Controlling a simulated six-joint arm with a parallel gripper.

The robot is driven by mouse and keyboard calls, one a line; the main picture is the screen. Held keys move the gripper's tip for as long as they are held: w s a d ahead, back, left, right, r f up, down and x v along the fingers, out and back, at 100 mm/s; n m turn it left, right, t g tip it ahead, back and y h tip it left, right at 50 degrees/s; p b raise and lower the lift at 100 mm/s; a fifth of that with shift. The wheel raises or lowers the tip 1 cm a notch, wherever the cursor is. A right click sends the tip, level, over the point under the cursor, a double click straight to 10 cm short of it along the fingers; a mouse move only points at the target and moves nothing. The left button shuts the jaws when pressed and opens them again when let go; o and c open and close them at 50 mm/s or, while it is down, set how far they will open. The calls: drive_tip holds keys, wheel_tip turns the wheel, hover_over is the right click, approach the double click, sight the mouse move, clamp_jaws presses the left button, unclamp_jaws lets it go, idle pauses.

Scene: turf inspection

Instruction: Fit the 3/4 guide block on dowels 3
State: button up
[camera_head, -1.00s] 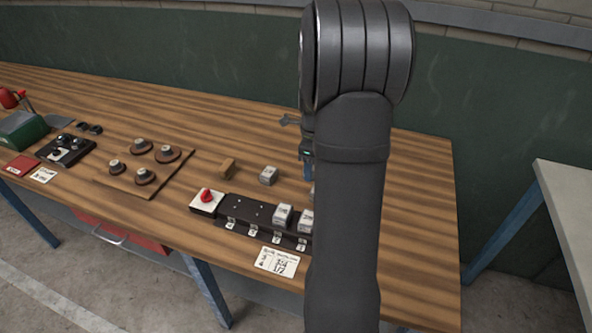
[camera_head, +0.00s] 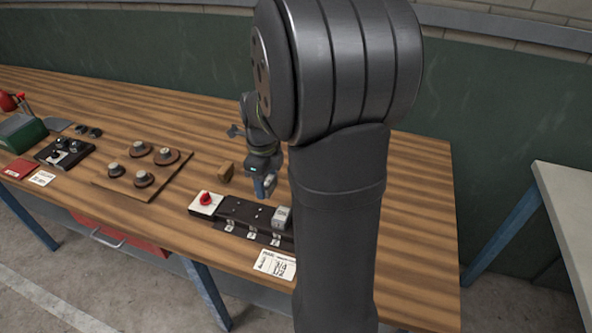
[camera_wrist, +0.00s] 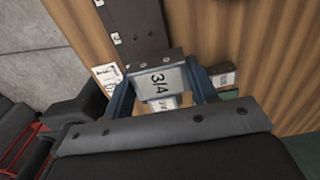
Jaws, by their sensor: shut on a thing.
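The 3/4 guide block is a pale grey block marked "3/4" (camera_wrist: 160,84), seen between my gripper's blue fingers (camera_wrist: 163,92) in the wrist view. My gripper (camera_head: 265,188) is shut on it, just behind the black dowel rail (camera_head: 238,212) in the head view. I cannot tell whether the block is clear of the bench. The rail also shows in the wrist view (camera_wrist: 141,22). Small dowels stand on its left part. A grey block (camera_head: 282,217) sits further right on the rail. My arm hides the rail's right end. Station numbers are too small to read.
A white base with a red knob (camera_head: 206,202) is at the rail's left end. A wooden block (camera_head: 225,172) lies behind it. A printed card (camera_head: 275,264) lies in front. A board with round parts (camera_head: 124,185) is further left. The bench behind is clear.

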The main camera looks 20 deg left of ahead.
drive_tip(key=shift+s+a, duration=0.95)
drive_tip(key=shift+s, duration=0.3)
drive_tip(key=shift+f, duration=0.1)
hover_over(259, 215)
drive_tip(key=shift+f, duration=2.8)
drive_tip(key=shift+f, duration=1.1)
drive_tip(key=o, duration=1.1)
drive_tip(key=shift+o, duration=0.2)
